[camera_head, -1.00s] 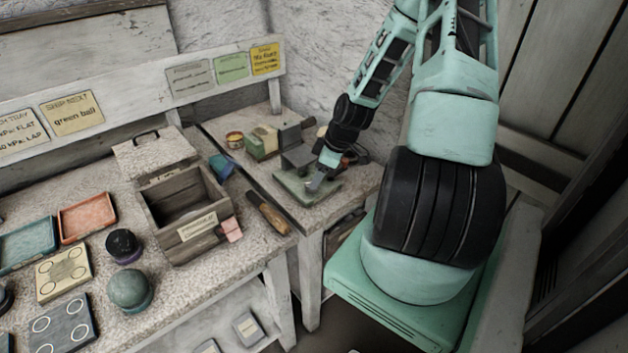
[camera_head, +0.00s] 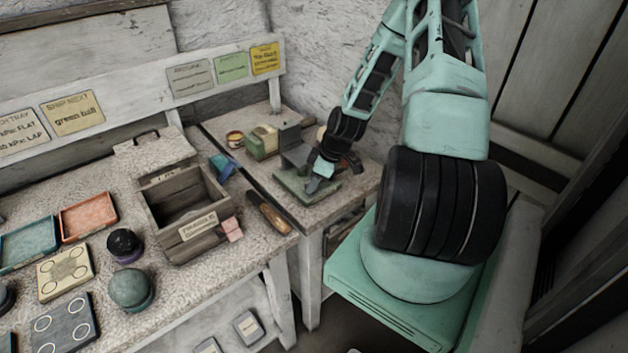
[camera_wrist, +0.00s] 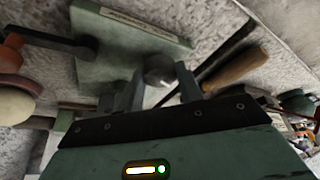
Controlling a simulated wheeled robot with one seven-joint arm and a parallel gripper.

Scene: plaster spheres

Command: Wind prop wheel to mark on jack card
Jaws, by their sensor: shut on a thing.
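The green fixture (camera_head: 292,190) with a dark grey block on it stands on the right-hand bench. In the wrist view its green plate (camera_wrist: 120,65) carries a pale label strip too blurred to read. My gripper (camera_head: 314,184) is down at the plate's near right side. In the wrist view my gripper (camera_wrist: 160,88) is shut on a rounded grey wheel or knob (camera_wrist: 159,69) beside the plate. The fingers hide part of it, and I see no mark on it. Grey (camera_head: 190,77), green (camera_head: 231,67) and yellow (camera_head: 265,58) cards hang on the back rail; I cannot tell which is the jack card.
A wooden-handled tool (camera_head: 268,213) lies left of the fixture. An open wooden box (camera_head: 188,205) stands on the left bench, with trays and spheres further left. A green and cream block (camera_head: 262,142) and a small tin (camera_head: 235,139) sit behind the fixture.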

